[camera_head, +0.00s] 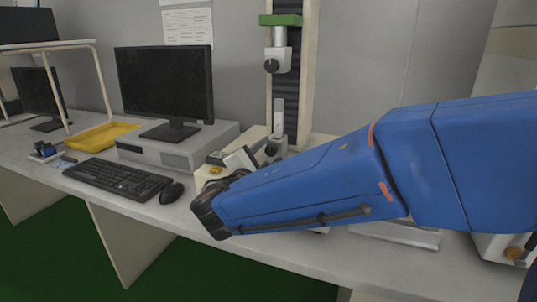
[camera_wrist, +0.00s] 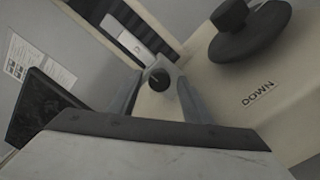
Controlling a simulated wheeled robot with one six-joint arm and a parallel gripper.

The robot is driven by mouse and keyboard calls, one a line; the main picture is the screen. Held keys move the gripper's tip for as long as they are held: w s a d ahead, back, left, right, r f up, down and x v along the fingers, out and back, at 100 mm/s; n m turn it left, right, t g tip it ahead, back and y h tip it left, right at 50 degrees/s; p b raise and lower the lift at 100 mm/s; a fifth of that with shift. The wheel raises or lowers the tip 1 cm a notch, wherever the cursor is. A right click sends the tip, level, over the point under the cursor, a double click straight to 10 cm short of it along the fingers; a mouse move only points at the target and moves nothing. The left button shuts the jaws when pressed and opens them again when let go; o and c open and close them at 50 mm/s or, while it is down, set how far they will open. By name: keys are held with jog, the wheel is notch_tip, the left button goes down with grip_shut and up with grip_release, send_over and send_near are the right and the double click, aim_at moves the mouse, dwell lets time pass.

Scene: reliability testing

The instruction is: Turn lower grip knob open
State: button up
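The lower grip (camera_head: 278,128) of the testing machine stands on the base of the machine. Its small round black knob (camera_head: 270,151) sits just beyond my gripper (camera_head: 250,156), which is partly hidden by my blue arm in the head view. In the wrist view the lower grip knob (camera_wrist: 158,79) shows between the two grey fingertips of my gripper (camera_wrist: 160,92). The fingers are spread, with a visible gap on each side of the knob. I cannot tell how far the tips are from it in depth.
The upper grip (camera_head: 278,60) with its own knob hangs above. A large black dial (camera_wrist: 250,32) beside a DOWN label is at the right in the wrist view. A monitor (camera_head: 165,85), keyboard (camera_head: 118,178), mouse (camera_head: 171,193) and yellow tray (camera_head: 100,137) stand left on the desk.

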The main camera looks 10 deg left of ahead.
jog(key=s+a, duration=0.2)
jog(key=s, duration=1.5)
jog(key=shift+a, duration=0.2)
jog(key=shift+s, duration=0.15)
